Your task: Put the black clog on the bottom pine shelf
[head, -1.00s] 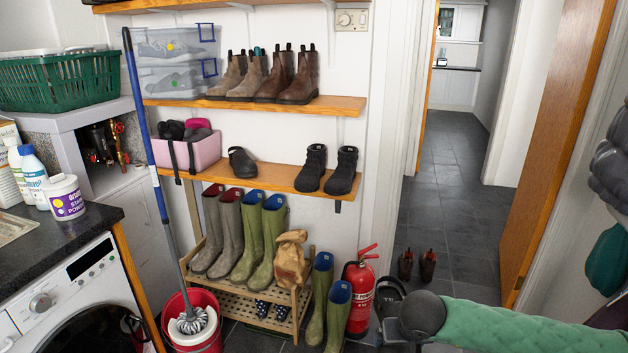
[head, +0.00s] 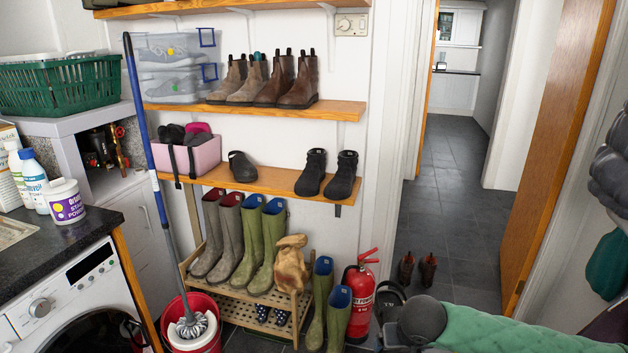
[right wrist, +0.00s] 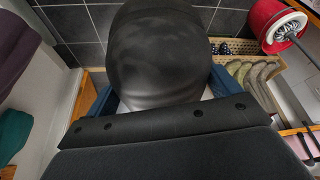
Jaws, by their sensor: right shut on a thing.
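A dark, rounded black clog (right wrist: 160,45) fills the top middle of the right wrist view, between the blue fingers of my right gripper (right wrist: 160,88), which is shut on it. In the head view a black shape (head: 390,294) beside my right arm, low and right of the fire extinguisher, seems to be this clog with the gripper; details are unclear. The bottom pine shelf (head: 232,176) is on the wall. One black clog (head: 242,166) stands on it, right of a pink box and left of a pair of black boots (head: 327,173). My left gripper is not in view.
Bare shelf shows between the standing clog and the black boots. Below are a slatted rack (head: 237,313) with wellies, green wellies (head: 337,318) on the floor and a red fire extinguisher (head: 360,295). A mop (head: 146,150) leans across the shelf's left end.

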